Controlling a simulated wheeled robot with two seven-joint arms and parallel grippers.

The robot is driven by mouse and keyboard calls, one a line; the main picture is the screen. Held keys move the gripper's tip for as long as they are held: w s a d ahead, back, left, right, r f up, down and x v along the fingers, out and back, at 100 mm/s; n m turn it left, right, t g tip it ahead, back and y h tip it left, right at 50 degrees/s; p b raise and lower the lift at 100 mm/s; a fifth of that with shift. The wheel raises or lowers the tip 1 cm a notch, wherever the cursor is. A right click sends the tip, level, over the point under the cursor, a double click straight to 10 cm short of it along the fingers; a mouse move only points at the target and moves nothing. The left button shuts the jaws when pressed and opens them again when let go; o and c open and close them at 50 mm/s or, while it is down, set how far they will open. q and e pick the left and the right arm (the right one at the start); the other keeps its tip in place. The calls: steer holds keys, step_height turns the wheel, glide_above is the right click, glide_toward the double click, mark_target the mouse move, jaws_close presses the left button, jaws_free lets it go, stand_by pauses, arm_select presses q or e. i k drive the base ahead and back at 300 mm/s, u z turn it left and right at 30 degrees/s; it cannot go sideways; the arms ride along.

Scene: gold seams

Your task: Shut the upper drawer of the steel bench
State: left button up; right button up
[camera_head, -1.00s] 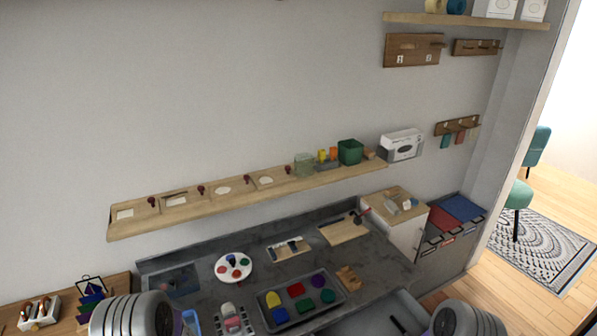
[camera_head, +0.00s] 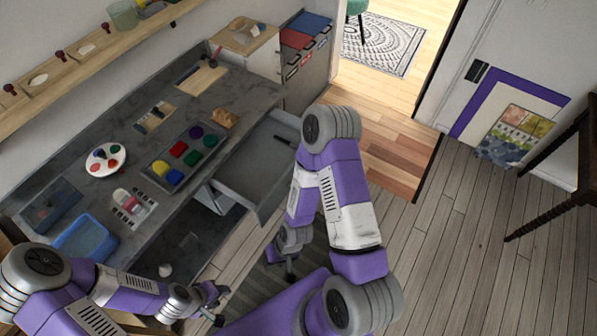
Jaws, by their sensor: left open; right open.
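The steel bench (camera_head: 105,187) has a dark grey worktop running diagonally along the wall. Its upper drawer (camera_head: 245,170) stands pulled out from the bench's front, on the right of the worktop. A dark slim item (camera_head: 284,140) lies inside it. My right arm covers part of the drawer's front side. My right gripper (camera_head: 290,272) is open, below the drawer in the picture and apart from it. My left gripper (camera_head: 215,304) is open and empty, low in the picture, in front of the bench and away from the drawer.
A tray of coloured shapes (camera_head: 160,158), a round palette (camera_head: 106,158) and a blue tray (camera_head: 86,240) stand on the worktop. A bin unit (camera_head: 305,62) stands beyond the bench's far end.

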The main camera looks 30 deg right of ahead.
mark_target(259, 175)
steer(key=z, duration=0.3)
steer(key=i, duration=0.15)
steer(key=z, duration=0.8)
steer(key=k, duration=0.5)
steer(key=u, duration=1.05)
steer(key=i, duration=0.55)
steer(key=z, duration=0.45)
